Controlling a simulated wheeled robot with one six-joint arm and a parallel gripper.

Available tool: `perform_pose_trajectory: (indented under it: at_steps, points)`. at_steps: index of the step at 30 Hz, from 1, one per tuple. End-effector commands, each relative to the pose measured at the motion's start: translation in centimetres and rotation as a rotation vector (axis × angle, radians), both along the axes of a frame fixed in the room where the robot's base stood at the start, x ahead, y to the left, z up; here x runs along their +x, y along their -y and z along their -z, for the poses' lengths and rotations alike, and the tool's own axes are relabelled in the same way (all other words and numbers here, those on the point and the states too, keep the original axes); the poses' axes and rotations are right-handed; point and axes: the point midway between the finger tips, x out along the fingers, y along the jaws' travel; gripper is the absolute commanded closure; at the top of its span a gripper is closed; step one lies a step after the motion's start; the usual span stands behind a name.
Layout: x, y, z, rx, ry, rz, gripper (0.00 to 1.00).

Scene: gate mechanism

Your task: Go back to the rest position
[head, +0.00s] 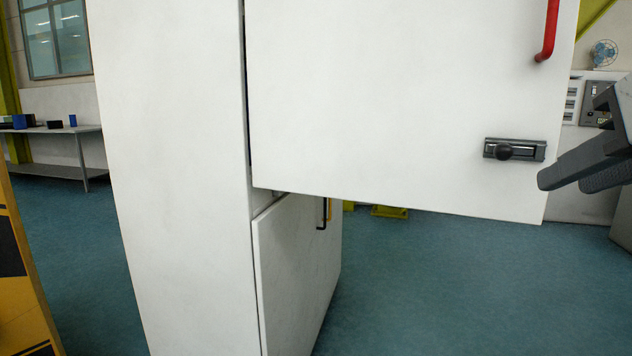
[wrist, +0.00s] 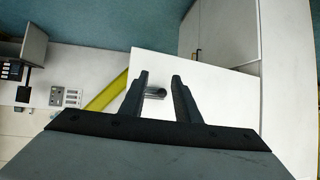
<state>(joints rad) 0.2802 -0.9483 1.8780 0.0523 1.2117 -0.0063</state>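My gripper (head: 575,178) is at the right edge of the head view, with dark fingers pointing left toward a white door panel. In the wrist view my gripper (wrist: 160,82) shows two dark fingers spread apart with nothing between them. The white upper door (head: 390,100) stands open from a tall white cabinet (head: 170,150). On the door are a grey latch with a black knob (head: 515,150) and a red handle (head: 549,30). The latch (wrist: 155,93) appears beyond the fingertips in the wrist view; contact cannot be told there, but the head view shows a gap.
A lower white door (head: 295,265) with a black handle (head: 322,215) sits below the open door. A yellow frame (head: 22,280) stands at the left edge. A table (head: 60,130) with small boxes is at the back left. Blue-green floor (head: 430,290) is clear at the lower right.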

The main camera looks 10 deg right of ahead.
Motion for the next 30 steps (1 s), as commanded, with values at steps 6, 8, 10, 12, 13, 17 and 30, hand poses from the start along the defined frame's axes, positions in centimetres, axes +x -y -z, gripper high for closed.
perform_pose_trajectory:
  at_steps: [6,8,10,12,13,17,30]
  points:
    - [6.5,0.4,12.2,0.033,-0.19,-0.079,0.71]
    - [7.8,0.2,15.7,0.038,-0.24,-0.101,0.71]
    - [8.8,-0.1,19.8,0.043,-0.3,-0.127,0.71]
    - [9.5,-0.6,24.1,0.045,-0.362,-0.153,0.71]
    - [9.7,-0.8,25.9,0.045,-0.386,-0.164,0.71]
    - [9.7,-1.7,32.7,0.043,-0.485,-0.207,0.71]
    - [8.5,-2.6,40.2,0.034,-0.59,-0.253,0.71]
